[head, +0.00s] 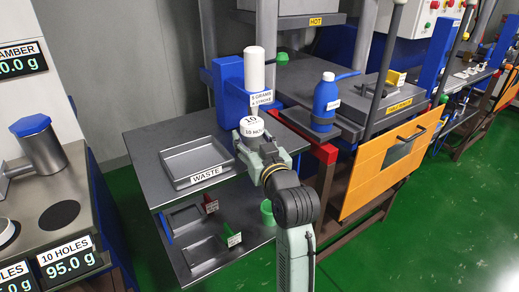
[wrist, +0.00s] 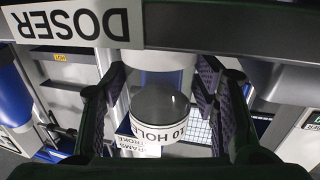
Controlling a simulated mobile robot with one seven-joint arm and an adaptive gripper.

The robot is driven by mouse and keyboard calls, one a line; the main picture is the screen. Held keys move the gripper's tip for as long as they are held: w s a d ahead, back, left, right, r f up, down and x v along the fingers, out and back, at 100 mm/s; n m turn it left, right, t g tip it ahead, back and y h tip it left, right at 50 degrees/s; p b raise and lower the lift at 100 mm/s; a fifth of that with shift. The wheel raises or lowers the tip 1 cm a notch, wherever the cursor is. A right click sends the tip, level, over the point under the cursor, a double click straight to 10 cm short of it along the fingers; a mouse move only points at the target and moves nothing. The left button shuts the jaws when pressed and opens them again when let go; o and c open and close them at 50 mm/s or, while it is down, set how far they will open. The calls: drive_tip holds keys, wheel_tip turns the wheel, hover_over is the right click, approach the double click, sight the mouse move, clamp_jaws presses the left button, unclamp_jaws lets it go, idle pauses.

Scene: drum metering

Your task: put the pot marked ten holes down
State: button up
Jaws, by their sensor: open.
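The white pot marked 10 HOLES (head: 252,128) stands at the edge of the grey bench, in front of the blue doser (head: 229,84). It looks upright. In the wrist view the pot (wrist: 160,112) shows its grey round top and upside-down label between the jaws. My gripper (head: 262,148) is open around the pot, with a finger on each side and visible gaps in the wrist view (wrist: 163,100). The pot's base and what it rests on are hidden by my gripper in the head view.
A grey WASTE tray (head: 193,160) lies left of the pot. A blue bottle (head: 326,98) stands on the right. At far left a scale display marked 10 HOLES (head: 67,260) reads 95.0 g.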

drive_tip(key=v, duration=0.6)
drive_tip(key=shift+s+d+r, duration=0.2)
drive_tip(key=shift+r, duration=0.15)
drive_tip(key=p, duration=1.1)
approach(256, 143)
drive_tip(key=shift+w+a+f, duration=0.1)
drive_tip(key=shift+w+f, duration=0.1)
drive_tip(key=shift+w, duration=0.1)
